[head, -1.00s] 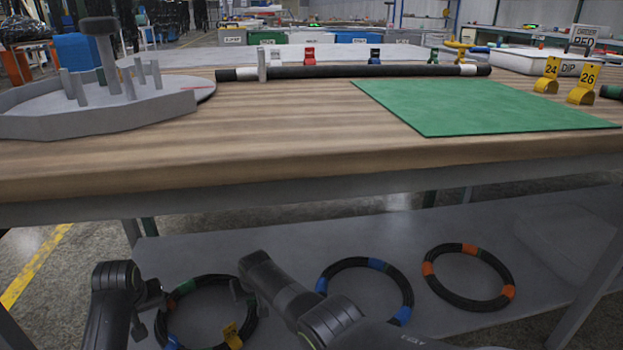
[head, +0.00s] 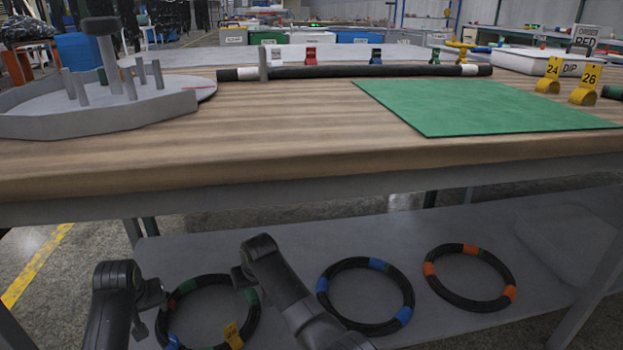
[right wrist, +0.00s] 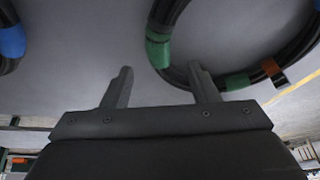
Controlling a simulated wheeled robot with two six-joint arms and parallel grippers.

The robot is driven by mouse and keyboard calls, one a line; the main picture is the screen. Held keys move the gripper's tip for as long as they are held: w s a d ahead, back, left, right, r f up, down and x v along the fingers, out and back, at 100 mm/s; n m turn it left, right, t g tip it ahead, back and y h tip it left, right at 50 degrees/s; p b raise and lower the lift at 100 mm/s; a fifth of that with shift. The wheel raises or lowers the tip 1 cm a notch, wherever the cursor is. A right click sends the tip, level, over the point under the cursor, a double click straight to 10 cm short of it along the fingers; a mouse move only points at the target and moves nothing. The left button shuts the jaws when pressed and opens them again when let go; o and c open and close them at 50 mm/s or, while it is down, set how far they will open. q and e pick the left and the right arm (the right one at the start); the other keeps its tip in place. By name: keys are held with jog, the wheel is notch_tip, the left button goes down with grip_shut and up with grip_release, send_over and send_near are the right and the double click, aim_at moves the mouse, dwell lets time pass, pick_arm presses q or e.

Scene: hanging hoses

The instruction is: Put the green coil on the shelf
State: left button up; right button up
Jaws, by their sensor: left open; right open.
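The green coil (head: 224,344), a black hose ring with green bands plus a yellow tag and small blue and orange marks, lies on the grey lower shelf (head: 440,230) at left. My right gripper (head: 245,284) is open at the coil's right side, by a green band. In the right wrist view, the coil (right wrist: 182,76) is at upper right; one finger of my open right gripper (right wrist: 160,75) overlaps it, the other is over bare shelf. Contact cannot be told. My left gripper (head: 150,308) is open at the coil's left side, its fingers partly hidden.
A blue-banded coil (head: 408,290) and an orange-banded coil (head: 510,275) lie to the right on the shelf. Above is the wooden tabletop (head: 300,140) with a grey pegged tray (head: 100,122), a green mat (head: 480,105) and a long black hose (head: 370,72).

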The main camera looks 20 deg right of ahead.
jog(key=shift+v, duration=2.2)
pick_arm(q)
jog(key=shift+a, duration=0.1)
